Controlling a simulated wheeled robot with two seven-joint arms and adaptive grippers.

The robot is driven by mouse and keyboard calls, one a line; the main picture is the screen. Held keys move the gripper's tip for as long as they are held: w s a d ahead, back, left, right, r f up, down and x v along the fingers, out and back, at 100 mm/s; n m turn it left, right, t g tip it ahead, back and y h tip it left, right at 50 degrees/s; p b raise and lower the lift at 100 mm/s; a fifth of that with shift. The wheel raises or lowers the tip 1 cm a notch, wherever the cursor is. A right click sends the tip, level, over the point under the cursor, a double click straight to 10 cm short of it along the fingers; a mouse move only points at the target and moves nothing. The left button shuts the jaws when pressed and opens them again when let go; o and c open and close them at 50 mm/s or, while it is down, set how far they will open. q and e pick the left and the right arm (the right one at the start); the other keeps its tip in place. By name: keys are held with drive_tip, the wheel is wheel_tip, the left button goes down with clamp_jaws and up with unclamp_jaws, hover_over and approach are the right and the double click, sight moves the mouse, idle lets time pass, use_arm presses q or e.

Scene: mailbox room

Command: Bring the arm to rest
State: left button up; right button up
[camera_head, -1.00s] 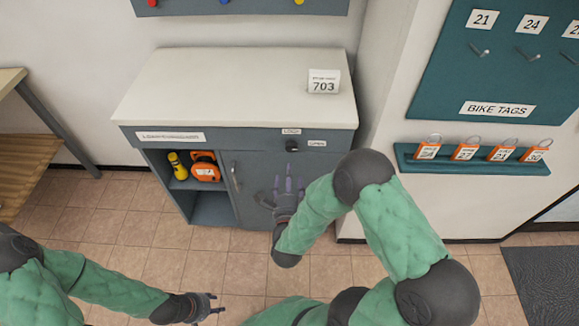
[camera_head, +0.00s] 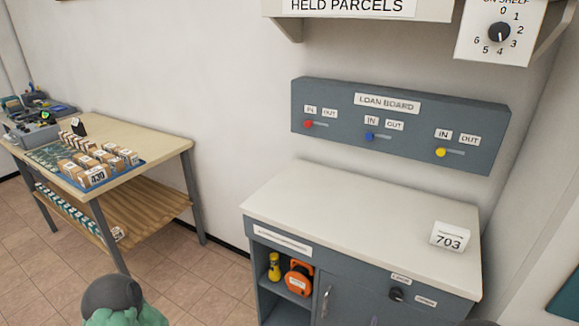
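Neither gripper shows in the head view now. A dark joint and green sleeve of my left arm (camera_head: 112,300) show at the bottom edge, left of the loan cabinet. Of my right arm, at most a dark sliver shows at the bottom edge near the cabinet's right side. What the grippers hold cannot be seen.
The loan cabinet (camera_head: 345,205) stands at centre right with a 703 card (camera_head: 455,237) on top. The loan board (camera_head: 400,130) hangs above it. A wooden table (camera_head: 160,148) with small parcels stands left. Floor (camera_head: 185,270) between them is clear.

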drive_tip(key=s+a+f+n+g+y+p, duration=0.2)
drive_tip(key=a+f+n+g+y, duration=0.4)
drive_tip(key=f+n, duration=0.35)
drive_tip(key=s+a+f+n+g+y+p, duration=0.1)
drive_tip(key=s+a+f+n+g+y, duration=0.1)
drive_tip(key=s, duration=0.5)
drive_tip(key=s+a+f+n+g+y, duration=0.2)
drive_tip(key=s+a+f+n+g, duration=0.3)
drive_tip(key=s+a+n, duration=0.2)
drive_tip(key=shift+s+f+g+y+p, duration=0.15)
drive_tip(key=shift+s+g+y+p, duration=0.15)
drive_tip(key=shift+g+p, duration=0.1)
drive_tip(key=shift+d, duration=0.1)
